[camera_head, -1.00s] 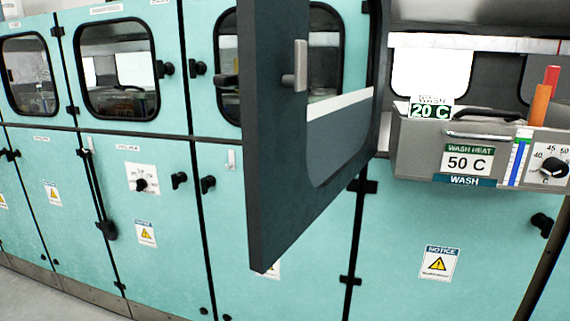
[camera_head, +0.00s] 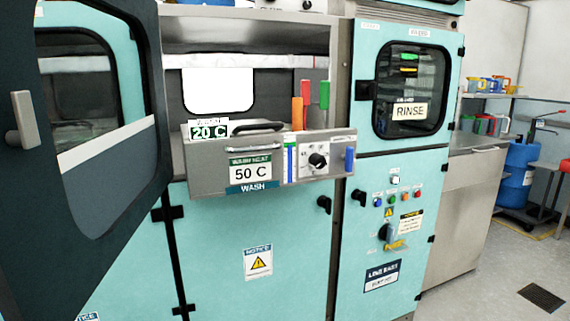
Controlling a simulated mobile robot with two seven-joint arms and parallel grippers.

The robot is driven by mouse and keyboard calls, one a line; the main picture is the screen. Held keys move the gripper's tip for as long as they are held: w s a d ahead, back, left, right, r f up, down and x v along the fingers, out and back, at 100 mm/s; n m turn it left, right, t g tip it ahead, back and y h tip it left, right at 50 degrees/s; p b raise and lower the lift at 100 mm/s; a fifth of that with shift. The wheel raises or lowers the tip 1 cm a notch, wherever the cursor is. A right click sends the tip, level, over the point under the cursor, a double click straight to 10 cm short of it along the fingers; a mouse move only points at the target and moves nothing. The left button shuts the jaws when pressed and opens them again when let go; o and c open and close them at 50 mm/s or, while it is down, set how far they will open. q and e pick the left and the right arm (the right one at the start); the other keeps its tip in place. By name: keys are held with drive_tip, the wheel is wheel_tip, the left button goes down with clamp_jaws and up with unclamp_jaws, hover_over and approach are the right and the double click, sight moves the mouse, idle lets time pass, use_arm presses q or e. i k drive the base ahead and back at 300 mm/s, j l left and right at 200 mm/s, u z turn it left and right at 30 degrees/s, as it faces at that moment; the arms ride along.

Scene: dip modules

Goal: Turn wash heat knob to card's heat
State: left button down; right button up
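The wash heat knob (camera_head: 318,160) is a round black knob with a light mark, on a pale dial plate at the front right of the grey wash module (camera_head: 208,174). Numbers ring it, but they are too small to read surely here. A white card (camera_head: 250,172) on the module's front reads "WASH HEAT 50 C". A second card (camera_head: 209,129) on the top left of the module reads "20 C". Neither of my grippers shows in the view.
An open dark door (camera_head: 75,225) with a window fills the left side. A rinse cabinet (camera_head: 350,240) with buttons and a rotary switch stands right of the module. Coloured sticks (camera_head: 324,95) stand up behind the knob. Open floor (camera_head: 480,270) lies at the right.

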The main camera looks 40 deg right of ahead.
sight(316, 160)
drive_tip(key=z, duration=1.4)
